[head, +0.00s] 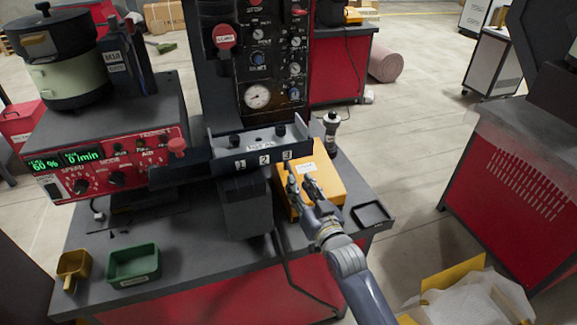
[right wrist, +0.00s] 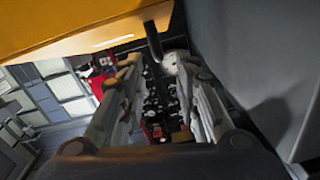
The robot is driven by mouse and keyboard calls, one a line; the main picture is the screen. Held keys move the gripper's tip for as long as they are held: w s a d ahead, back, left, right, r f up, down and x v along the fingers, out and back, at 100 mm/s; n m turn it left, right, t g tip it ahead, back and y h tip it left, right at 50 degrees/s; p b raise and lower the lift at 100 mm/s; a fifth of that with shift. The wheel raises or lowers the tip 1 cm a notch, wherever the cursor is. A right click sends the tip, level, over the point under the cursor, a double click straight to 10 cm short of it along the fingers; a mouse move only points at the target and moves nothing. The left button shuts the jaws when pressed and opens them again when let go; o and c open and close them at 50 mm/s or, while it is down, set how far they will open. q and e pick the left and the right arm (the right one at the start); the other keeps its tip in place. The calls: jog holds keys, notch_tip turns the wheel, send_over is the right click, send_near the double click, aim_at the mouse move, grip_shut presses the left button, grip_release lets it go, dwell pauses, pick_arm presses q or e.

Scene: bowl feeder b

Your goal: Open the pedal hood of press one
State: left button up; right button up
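The yellow-orange hood (head: 325,180) stands on the press table, right of the dark bracket labelled 1, 2, 3, with a small white label on its top. It also fills the upper left of the right wrist view (right wrist: 70,25). My right gripper (head: 302,182) is at the hood's near side, its fingers open and pointing away from me. In the right wrist view the fingertips (right wrist: 152,64) are apart, and a thin dark bar (right wrist: 153,42) by the hood's edge reaches down near the gap. I cannot tell whether they touch it. My left gripper is not in view.
The numbered bracket (head: 262,158) and a grey box (head: 246,208) stand left of the hood. A black tray (head: 371,214) lies to its right. A green bin (head: 133,265) and a yellow scoop (head: 73,268) are at front left. A red cabinet (head: 510,185) stands right, across open floor.

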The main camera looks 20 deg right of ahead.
aim_at(289, 164)
jog(key=w, duration=0.9)
jog(key=shift+a+p, duration=0.3)
jog(key=shift+a, duration=0.05)
jog(key=shift+s, duration=0.1)
grip_shut()
